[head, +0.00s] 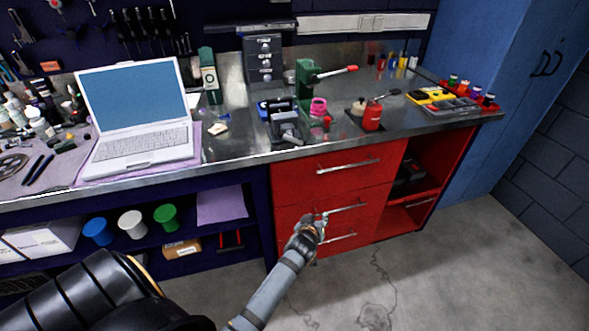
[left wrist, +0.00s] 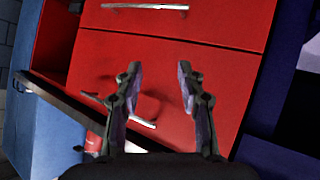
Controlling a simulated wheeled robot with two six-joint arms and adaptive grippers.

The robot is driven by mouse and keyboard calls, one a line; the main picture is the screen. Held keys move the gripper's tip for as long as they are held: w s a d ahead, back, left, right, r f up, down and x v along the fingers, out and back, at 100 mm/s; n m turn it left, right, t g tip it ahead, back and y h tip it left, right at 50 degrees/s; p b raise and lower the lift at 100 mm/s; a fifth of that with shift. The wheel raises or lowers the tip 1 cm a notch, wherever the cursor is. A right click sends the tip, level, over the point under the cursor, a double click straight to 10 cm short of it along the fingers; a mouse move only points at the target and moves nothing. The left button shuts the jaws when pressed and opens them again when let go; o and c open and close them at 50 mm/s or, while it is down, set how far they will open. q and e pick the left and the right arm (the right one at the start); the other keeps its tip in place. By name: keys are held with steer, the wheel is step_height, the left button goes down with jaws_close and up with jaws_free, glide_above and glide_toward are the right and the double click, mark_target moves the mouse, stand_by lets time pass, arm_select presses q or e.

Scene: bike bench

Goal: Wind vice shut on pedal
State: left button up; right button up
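A small grey vice (head: 287,127) with a blue part beside it appears to stand at the front edge of the steel bench top. I cannot make out a pedal, nor whether the vice jaws hold anything. My left gripper (head: 318,219) is below the bench top, in front of the red drawers, lower than the vice and a little to its right. In the left wrist view its two fingers (left wrist: 159,75) are spread apart with nothing between them, facing the red drawer fronts. My right gripper is in neither view.
A green press (head: 305,79) with a red-tipped lever stands behind the vice. A red can (head: 372,117) stands to the right, a white laptop (head: 135,110) to the left. Floor ahead is clear.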

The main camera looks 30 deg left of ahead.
arm_select(q)
step_height(320, 180, up, 8)
steer(key=w+a+n+t+y+b, duration=0.1)
steer(key=a+n+t+y+b, duration=0.1)
steer(key=n+b, duration=0.1)
steer(key=n+t+y+b, duration=0.2)
steer(key=n+y+b, duration=0.2)
steer(key=n, duration=0.3)
glide_toward(291, 141)
steer(key=x, duration=1)
steer(key=shift+w+a+p, duration=0.15)
steer(key=shift+w+p, duration=0.1)
steer(key=shift+p, duration=0.1)
steer(key=shift+w+f, duration=0.1)
steer(key=shift+w, duration=0.05)
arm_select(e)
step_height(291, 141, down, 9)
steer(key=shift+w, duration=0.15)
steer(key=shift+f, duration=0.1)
arm_select(q)
steer(key=shift+c, duration=0.4)
steer(key=shift+a, duration=0.1)
steer(key=c, duration=0.7)
jaws_close()
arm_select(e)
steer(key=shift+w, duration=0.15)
